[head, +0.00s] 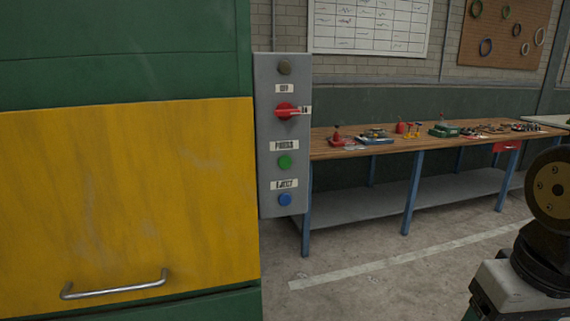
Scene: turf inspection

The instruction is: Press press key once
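A grey control panel (264,188) stands upright at the right edge of a green and yellow cabinet. The press key is a round green button (285,162) just under the label reading PRESS (284,146). Below it is a blue button (285,200) under a label reading EJECT. Above it is a red rotary switch (286,111) with labels OFF and another that I cannot read surely. A dark round part (284,68) sits at the top. My gripper is not in view; only part of my arm shows at the lower right, well apart from the panel.
The cabinet's yellow door (120,200) has a metal handle (115,286) low down. A wooden workbench (345,150) with several small items stands behind the panel at right. The floor (400,285) between panel and arm is clear, with a pale painted line.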

